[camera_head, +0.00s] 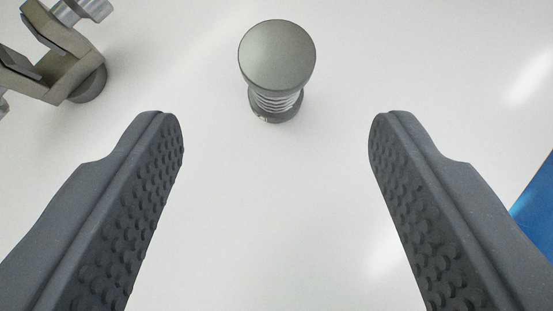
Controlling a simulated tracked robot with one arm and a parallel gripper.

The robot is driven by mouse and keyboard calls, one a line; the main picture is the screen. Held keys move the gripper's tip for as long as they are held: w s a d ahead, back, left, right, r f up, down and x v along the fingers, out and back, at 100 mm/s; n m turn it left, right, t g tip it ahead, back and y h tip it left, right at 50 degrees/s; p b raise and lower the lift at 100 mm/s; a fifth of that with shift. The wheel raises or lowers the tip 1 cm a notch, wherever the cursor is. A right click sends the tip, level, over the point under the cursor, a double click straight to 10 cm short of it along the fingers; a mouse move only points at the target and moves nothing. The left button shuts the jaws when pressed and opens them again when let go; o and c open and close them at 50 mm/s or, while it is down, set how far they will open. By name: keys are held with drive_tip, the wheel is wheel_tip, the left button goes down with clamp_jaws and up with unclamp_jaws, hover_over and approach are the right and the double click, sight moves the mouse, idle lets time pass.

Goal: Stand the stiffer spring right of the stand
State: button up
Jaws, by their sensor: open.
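One spring (277,101) stands upright on the white surface, between a round grey top cap and a dark round base. It is in the upper middle of the view, and the cap hides much of the coil. My gripper (276,135) is open and empty. Its two dark padded fingers point toward the spring, one to the left and one to the right, and neither touches it. A metal device (55,60), which may be the stand, is cut off at the upper left. No second spring shows, so I cannot compare stiffness.
A blue thing (538,212) shows at the right edge, mostly out of view. The white surface (420,60) is clear to the right of the spring and between my fingers.

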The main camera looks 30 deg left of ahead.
drive_tip(key=shift+s+d+r, duration=0.2)
drive_tip(key=shift+s+r, duration=0.05)
drive_tip(key=shift+r, duration=0.05)
drive_tip(key=w+d+r+m+t+h, duration=0.1)
drive_tip(key=d+r+t, duration=0.1)
drive_tip(key=d+r, duration=0.55)
drive_tip(key=d+r+m+t, duration=0.15)
drive_tip(key=d+r, duration=0.25)
drive_tip(key=r, duration=0.6)
drive_tip(key=w+d+r+m+t+h, duration=0.1)
drive_tip(key=d+r+m+t, duration=0.1)
drive_tip(key=d+r, duration=0.45)
drive_tip(key=s+d+r+m+t+h, duration=0.1)
drive_tip(key=s+d+r+m+h, duration=0.1)
drive_tip(key=s+d+r, duration=0.3)
drive_tip(key=s+d+r+m+t+h, duration=0.1)
drive_tip(key=s+d+r, duration=0.4)
drive_tip(key=r, duration=0.9)
drive_tip(key=shift+d+r+m+t+h, duration=0.35)
drive_tip(key=shift+d+t, duration=0.2)
drive_tip(key=shift+d, duration=0.6)
drive_tip(key=shift+s+f, duration=0.1)
drive_tip(key=shift+s, duration=0.1)
